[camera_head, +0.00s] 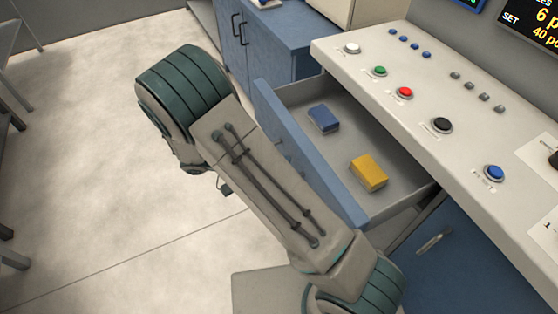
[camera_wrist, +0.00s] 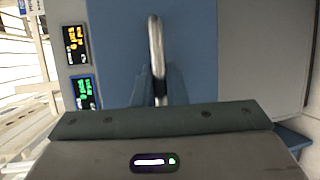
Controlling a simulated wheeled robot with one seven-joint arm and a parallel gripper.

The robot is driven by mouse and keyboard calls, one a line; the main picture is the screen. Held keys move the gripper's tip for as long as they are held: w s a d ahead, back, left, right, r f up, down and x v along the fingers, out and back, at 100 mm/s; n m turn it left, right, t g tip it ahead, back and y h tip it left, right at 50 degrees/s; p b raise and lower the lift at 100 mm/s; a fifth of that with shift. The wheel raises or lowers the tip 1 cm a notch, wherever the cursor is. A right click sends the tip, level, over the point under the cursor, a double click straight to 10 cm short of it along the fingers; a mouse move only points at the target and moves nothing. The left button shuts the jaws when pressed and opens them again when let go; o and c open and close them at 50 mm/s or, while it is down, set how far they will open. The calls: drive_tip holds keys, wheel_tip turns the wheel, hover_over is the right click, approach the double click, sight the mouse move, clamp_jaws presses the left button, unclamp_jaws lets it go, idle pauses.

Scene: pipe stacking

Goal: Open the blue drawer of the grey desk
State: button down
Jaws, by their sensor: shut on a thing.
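The blue drawer (camera_head: 345,203) of the grey desk (camera_head: 462,152) is pulled well out, and its grey inside shows in the head view. A blue block (camera_head: 323,118) and a yellow block (camera_head: 369,172) lie in it. In the wrist view the blue drawer front (camera_wrist: 112,45) carries a silver bar handle (camera_wrist: 155,42). My gripper (camera_wrist: 160,88) is shut on this handle, one finger on each side. In the head view my arm hides the gripper, the handle and part of the drawer front.
Buttons, including a red one (camera_head: 404,93), line the desk top. A blue cabinet (camera_head: 270,45) stands behind the drawer. A lower blue door with a handle (camera_head: 434,240) is at the right. The pale floor (camera_head: 90,150) at the left is largely clear.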

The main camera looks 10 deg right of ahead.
drive_tip(key=c, duration=1.5)
unclamp_jaws()
drive_tip(key=a, duration=0.4)
drive_tip(key=a+r, duration=0.1)
drive_tip(key=a, duration=0.4)
drive_tip(key=w+a+r, duration=0.1)
drive_tip(key=a, duration=0.3)
drive_tip(key=shift+a+r, duration=0.2)
drive_tip(key=shift+a, duration=0.1)
